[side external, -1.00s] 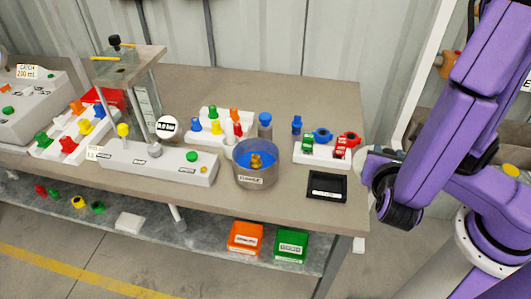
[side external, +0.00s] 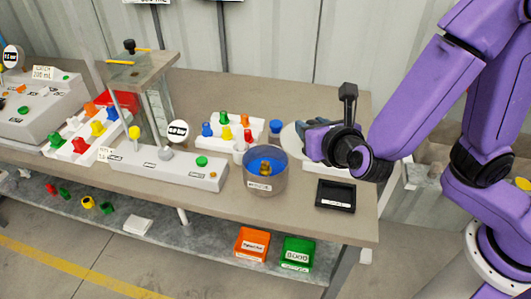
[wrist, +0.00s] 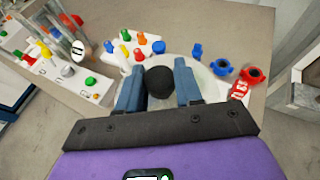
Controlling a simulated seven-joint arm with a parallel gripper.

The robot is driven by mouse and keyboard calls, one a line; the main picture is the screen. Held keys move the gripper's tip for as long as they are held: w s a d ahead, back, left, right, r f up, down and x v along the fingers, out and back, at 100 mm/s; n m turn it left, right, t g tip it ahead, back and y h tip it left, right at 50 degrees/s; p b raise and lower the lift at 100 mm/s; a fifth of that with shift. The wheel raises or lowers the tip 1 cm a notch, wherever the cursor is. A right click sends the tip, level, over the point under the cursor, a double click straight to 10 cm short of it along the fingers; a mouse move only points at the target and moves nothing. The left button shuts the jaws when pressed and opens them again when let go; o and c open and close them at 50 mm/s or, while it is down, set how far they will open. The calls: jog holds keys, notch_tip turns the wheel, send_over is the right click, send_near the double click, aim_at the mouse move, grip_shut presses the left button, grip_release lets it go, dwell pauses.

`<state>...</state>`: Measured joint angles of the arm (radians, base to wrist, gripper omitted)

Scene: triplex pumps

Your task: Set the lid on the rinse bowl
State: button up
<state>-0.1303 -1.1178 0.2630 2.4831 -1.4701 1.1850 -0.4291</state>
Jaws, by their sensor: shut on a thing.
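The rinse bowl (side external: 265,182) is a grey round bowl, blue inside, with a small brass piece (side external: 265,168) in it. It stands open near the table's front edge in the side view. My gripper (side external: 318,128) is shut on the black knob (wrist: 160,82) of the lid. The lid (side external: 292,134) is a pale, see-through disc; it also shows under my fingers in the wrist view (wrist: 208,82). My gripper holds it above the table, to the right of and behind the bowl, apart from it. I cannot make out the bowl in the wrist view.
A white rack (side external: 248,136) with coloured pegs stands behind the bowl. A black tray (side external: 336,196) lies to its right, and a long grey-white base (side external: 165,168) to its left. Blue and red fittings (wrist: 252,75) sit at the right in the wrist view.

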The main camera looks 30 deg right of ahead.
aim_at(285, 129)
jog(key=w+a+f, duration=0.1)
jog(key=w, duration=0.1)
jog(key=w+a+f, duration=0.1)
jog(key=w, duration=0.1)
jog(key=w+f, duration=0.1)
jog(key=w, duration=0.1)
jog(key=shift+a, duration=0.4)
jog(key=w+f, duration=0.1)
jog(key=w+a+f, duration=0.1)
jog(key=f, duration=0.1)
jog(key=w+a+f, duration=0.1)
jog(key=w+f, duration=0.1)
jog(key=shift+f, duration=1.9)
jog(key=o, duration=1.1)
jog(key=shift+f, duration=0.1)
jog(key=v, duration=1.2)
